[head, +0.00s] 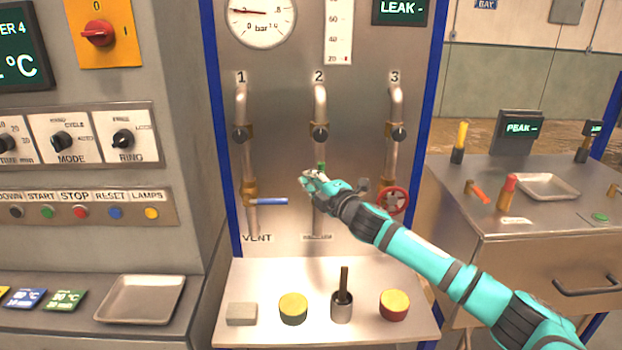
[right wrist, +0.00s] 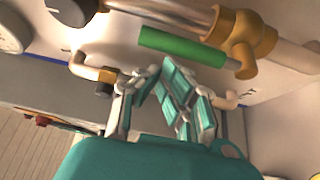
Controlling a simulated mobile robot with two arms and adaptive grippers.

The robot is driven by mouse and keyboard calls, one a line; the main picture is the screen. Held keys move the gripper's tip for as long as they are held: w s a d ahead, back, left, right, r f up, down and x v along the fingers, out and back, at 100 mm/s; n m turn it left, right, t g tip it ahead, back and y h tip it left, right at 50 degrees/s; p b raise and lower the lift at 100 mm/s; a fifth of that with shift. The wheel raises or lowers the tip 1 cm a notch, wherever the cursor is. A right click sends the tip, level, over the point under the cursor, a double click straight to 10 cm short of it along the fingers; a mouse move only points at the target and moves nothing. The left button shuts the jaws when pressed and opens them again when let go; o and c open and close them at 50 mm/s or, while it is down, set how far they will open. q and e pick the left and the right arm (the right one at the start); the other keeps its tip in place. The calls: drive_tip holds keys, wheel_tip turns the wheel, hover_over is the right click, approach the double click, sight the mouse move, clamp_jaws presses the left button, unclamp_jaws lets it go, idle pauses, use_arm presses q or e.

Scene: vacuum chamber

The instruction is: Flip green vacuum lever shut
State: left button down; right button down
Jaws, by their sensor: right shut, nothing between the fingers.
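The green lever (right wrist: 182,47) shows large in the right wrist view. It runs roughly along the metal pipe from a brass valve body (right wrist: 243,45). In the head view only a bit of green (head: 322,167) shows on pipe 2, above my right gripper (head: 308,181), which hides the valve there. My right gripper is shut and empty. Its fingertips (right wrist: 157,73) lie just beside the green handle in the right wrist view; I cannot tell whether they touch it. My left gripper is not in view.
Pipe 1 has a blue lever (head: 268,201) pointing sideways, left of my gripper. Pipe 3 has a red handwheel (head: 392,200), close behind my right arm. A shelf (head: 262,275) below holds several small items. A bench (head: 450,185) stands at the right.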

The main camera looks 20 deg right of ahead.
drive_tip(key=s+d+f+m+t+h+b, duration=0.1)
drive_tip(key=d+f+m+t+h+b, duration=0.2)
drive_tip(key=d+m+b, duration=0.2)
drive_tip(key=s+d+f+m+t+h+b, duration=0.2)
drive_tip(key=d+m+b, duration=0.3)
drive_tip(key=m+b, duration=0.7)
drive_tip(key=shift+d+f+t+h+b, duration=0.2)
drive_tip(key=shift+f+t+h+b, duration=0.4)
drive_tip(key=shift+b, duration=0.7)
drive_tip(key=shift+f, duration=0.1)
idle(0.3)
